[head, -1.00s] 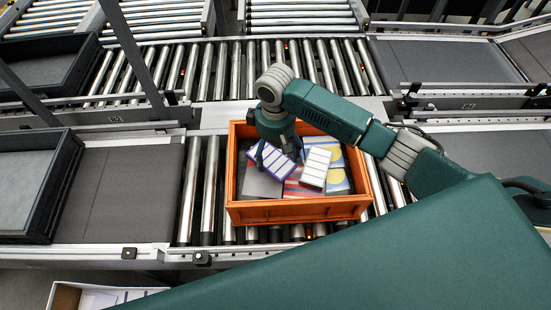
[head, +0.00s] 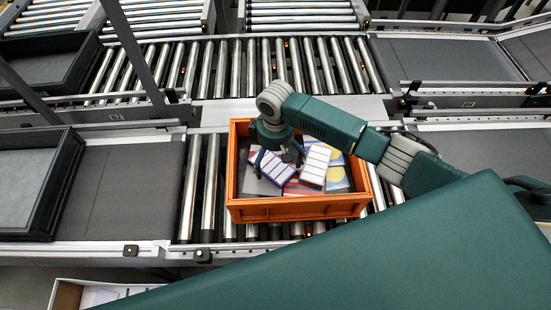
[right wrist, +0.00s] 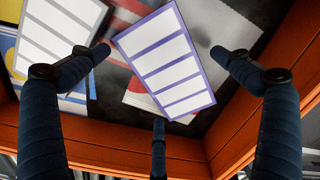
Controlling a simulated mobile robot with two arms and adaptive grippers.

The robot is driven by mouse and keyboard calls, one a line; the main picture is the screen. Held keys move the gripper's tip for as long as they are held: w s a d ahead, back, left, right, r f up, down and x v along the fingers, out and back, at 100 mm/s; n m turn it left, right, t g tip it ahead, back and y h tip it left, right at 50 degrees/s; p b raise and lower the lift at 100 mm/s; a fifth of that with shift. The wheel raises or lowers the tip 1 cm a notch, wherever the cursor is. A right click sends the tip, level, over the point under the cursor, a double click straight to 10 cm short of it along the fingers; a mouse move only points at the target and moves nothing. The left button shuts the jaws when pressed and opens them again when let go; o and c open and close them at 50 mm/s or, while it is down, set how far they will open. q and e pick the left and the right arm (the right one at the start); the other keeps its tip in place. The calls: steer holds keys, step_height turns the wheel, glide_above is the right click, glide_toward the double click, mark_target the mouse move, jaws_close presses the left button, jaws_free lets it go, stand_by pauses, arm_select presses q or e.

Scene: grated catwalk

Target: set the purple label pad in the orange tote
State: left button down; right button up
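The purple label pad (head: 274,167), white labels with a purple edge, lies inside the orange tote (head: 290,210) on top of flat items, left of centre. In the right wrist view the pad (right wrist: 168,62) shows between the fingertips. My right gripper (head: 279,156) is over the tote, its fingers around the pad. In the right wrist view the fingers (right wrist: 158,75) are spread, with small gaps to the pad's edges. The tote's orange wall (right wrist: 190,150) shows behind the fingers. My left gripper is not in view.
A second label pad (head: 315,165) with a pale edge lies right of the purple one, among several flat printed items. The tote stands on a roller conveyor (head: 207,190). A dark tray (head: 35,190) is at left and an open box (head: 75,294) at the lower left.

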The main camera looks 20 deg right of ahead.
mark_target(275, 162)
step_height(275, 162, up, 12)
steer(key=b, duration=0.2)
steer(key=shift+r, duration=0.2)
stand_by(0.7)
